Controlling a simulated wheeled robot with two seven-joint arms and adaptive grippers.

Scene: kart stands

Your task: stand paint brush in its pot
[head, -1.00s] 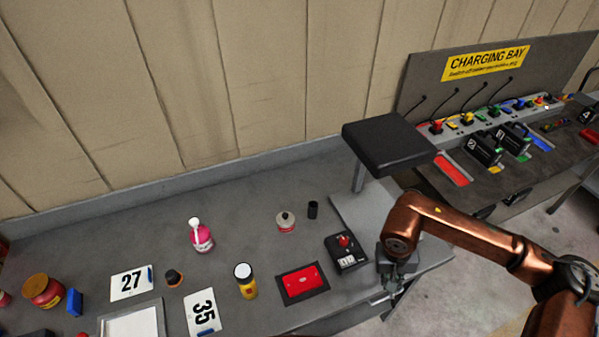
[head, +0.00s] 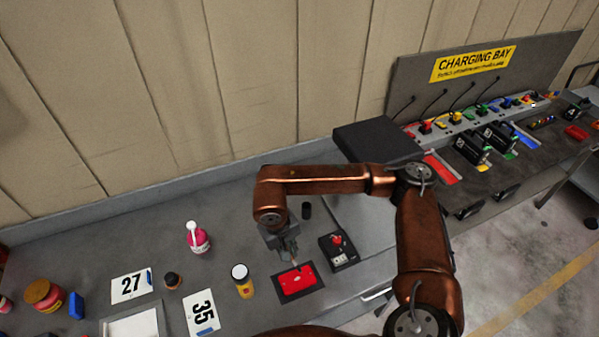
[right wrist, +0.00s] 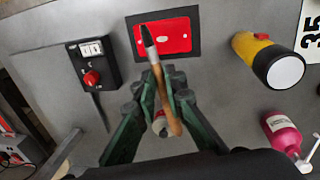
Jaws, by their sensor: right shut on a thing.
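My right gripper (head: 291,256) is above the bench, beside the red plate. In the right wrist view my right gripper (right wrist: 161,92) has its green fingers shut on the paint brush (right wrist: 165,100). The brush has a wooden handle and dark bristles; it slants, with the bristle end over the near edge of the red plate and the handle end back between the fingers. A small dark cup (head: 306,210), perhaps the pot, stands upright just behind the gripper in the head view, apart from it. I cannot make it out in the wrist view. My left gripper is not in view.
A red plate on a black mat (head: 297,281) lies under the gripper. A black box with a red knob (head: 338,250) is to its right, a yellow bottle (head: 242,280) to its left. A red-labelled can (right wrist: 159,123) shows between the fingers. A pink bottle (head: 198,238) stands farther left.

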